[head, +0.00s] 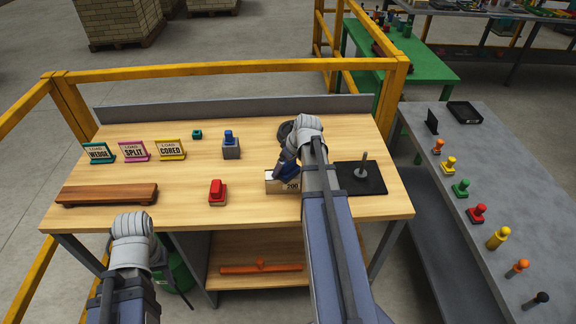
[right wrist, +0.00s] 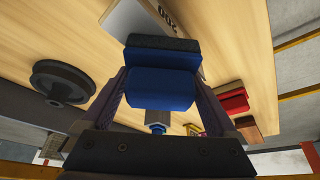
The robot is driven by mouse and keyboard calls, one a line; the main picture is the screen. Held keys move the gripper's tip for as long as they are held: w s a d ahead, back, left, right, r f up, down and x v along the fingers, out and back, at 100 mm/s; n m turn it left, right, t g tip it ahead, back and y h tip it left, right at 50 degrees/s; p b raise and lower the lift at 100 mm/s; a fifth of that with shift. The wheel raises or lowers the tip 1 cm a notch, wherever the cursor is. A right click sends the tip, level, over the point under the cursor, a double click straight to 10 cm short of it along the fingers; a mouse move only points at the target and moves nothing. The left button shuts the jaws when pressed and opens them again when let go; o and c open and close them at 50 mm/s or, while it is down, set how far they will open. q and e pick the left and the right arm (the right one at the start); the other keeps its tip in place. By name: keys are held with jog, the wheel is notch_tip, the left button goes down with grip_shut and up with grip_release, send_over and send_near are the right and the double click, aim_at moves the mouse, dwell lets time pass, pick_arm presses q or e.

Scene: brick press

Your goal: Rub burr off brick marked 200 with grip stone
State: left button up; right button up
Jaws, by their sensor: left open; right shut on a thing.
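The pale brick marked 200 (head: 283,188) lies on the wooden bench, partly covered by my right arm. Its marked face also shows at the top of the right wrist view (right wrist: 142,16). My right gripper (head: 286,170) is shut on the grip stone, a blue block with a dark face (right wrist: 160,88). The stone is over or against the brick; I cannot tell if they touch. My left gripper (head: 160,258) is low in front of the bench at the left, open and apart from everything on top; its fingers are mostly hidden.
A red-handled block (head: 217,193) and a blue-topped grey block (head: 231,148) stand left of the brick. A black mat with a spindle (head: 374,187) is at right. A dark wheel (right wrist: 62,82) is nearby. Signs and a brown plank (head: 107,194) are at left.

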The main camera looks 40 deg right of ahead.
aim_at(266, 172)
jog(key=shift+w+a, duration=0.1)
jog(key=shift+a, duration=0.15)
jog(key=shift+w+a, duration=0.45)
jog(key=shift+a, duration=0.15)
jog(key=shift+w+a, duration=0.4)
jog(key=shift+a, duration=0.2)
jog(key=shift+a, duration=0.1)
jog(key=shift+w+a+f, duration=0.1)
jog(key=shift+w+a, duration=0.25)
jog(key=shift+a, duration=0.3)
jog(key=shift+w+a, duration=0.35)
jog(key=shift+a, duration=0.25)
jog(key=shift+s+d, duration=0.25)
jog(key=shift+d, duration=0.25)
jog(key=shift+s+d, duration=0.5)
jog(key=shift+d, duration=0.4)
